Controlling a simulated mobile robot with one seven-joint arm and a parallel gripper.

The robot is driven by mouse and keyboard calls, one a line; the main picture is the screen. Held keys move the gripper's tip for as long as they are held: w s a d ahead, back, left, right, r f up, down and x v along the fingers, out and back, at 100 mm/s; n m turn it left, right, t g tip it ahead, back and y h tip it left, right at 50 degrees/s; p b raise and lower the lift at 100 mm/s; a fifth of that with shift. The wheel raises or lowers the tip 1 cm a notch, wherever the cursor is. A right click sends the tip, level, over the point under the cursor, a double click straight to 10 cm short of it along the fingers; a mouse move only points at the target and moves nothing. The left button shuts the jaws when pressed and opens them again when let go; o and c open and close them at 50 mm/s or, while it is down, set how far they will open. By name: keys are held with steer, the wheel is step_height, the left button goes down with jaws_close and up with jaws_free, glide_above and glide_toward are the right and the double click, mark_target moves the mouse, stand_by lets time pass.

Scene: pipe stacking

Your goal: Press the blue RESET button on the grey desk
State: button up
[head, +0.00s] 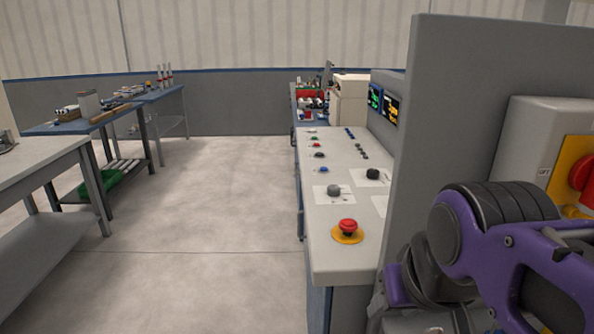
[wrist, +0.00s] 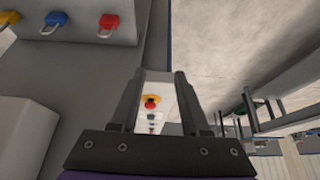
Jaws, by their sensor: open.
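The grey desk (head: 325,215) runs away from me along the right side of the head view. A small blue button (head: 323,169) sits near its left edge, past a grey knob; no label on it is readable. My gripper (wrist: 158,74) is open and empty in the wrist view, its two dark fingers spread apart. Part of the desk (wrist: 160,88) shows between and beyond the fingers, well apart from them. The blue button cannot be made out there. The fingers do not show clearly in the head view, where my purple arm fills the lower right.
A red mushroom button (head: 347,226) on a yellow base sits at the desk's near end. A tall grey panel (head: 450,110) stands right of the desk. Padlocks (wrist: 54,20) hang at the wrist view's upper left. Open floor (head: 215,200) lies left of the desk, with workbenches (head: 40,155) beyond.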

jaws_close()
stand_by(1.3)
